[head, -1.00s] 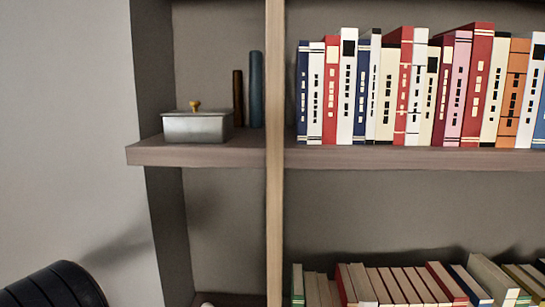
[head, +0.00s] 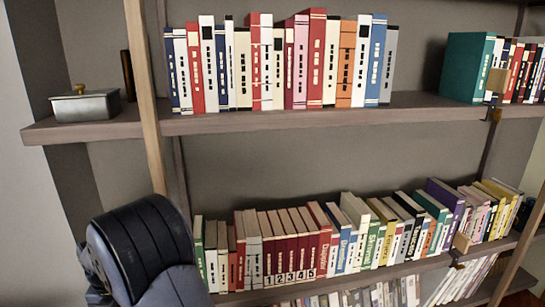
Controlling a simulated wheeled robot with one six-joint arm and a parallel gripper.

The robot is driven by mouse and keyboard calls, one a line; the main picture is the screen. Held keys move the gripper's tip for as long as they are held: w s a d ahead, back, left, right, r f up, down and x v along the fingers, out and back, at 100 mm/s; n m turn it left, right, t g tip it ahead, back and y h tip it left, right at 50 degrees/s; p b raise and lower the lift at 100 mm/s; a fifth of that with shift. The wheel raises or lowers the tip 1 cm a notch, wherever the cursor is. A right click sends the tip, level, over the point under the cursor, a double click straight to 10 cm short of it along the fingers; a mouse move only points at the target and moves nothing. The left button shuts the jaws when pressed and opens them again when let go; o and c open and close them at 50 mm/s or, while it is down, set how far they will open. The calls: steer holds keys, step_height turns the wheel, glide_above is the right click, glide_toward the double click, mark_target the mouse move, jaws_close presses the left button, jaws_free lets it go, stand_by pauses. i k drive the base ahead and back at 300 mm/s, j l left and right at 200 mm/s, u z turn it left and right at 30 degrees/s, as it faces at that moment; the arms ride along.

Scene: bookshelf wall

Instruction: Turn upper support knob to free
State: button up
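In the head view, a small tan upright plate (head: 497,80) stands on the upper shelf at the right, against a group of books, with a small dark fitting (head: 490,114) on the shelf's front edge below it. This looks like the upper support; its knob is too small to tell apart, and so is its setting. A similar lower support (head: 461,242) sits at the right end of the lower book row. My gripper is out of view; only a dark part of my arm shows at the lower left, far from the upper support.
The upper shelf (head: 270,121) holds a book row and a grey lidded box (head: 86,106). A bare stretch lies between that row and a teal book (head: 468,68). A wooden post (head: 146,95) stands at the left, and a slanted wooden pole (head: 520,250) at the lower right.

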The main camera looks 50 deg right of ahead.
mark_target(497, 115)
steer(key=k+z, duration=0.2)
steer(key=z, duration=0.65)
steer(key=i+j+z, duration=0.1)
steer(key=z, duration=0.35)
steer(key=j+z, duration=0.3)
steer(key=z, duration=0.15)
steer(key=i+j+z, duration=0.1)
steer(key=j+z, duration=0.15)
steer(key=z, duration=0.2)
steer(key=j+z, duration=0.2)
steer(key=z, duration=0.25)
steer(key=j+z, duration=0.3)
steer(key=z, duration=0.15)
steer(key=j+z, duration=0.3)
steer(key=z, duration=0.15)
steer(key=i, duration=0.05)
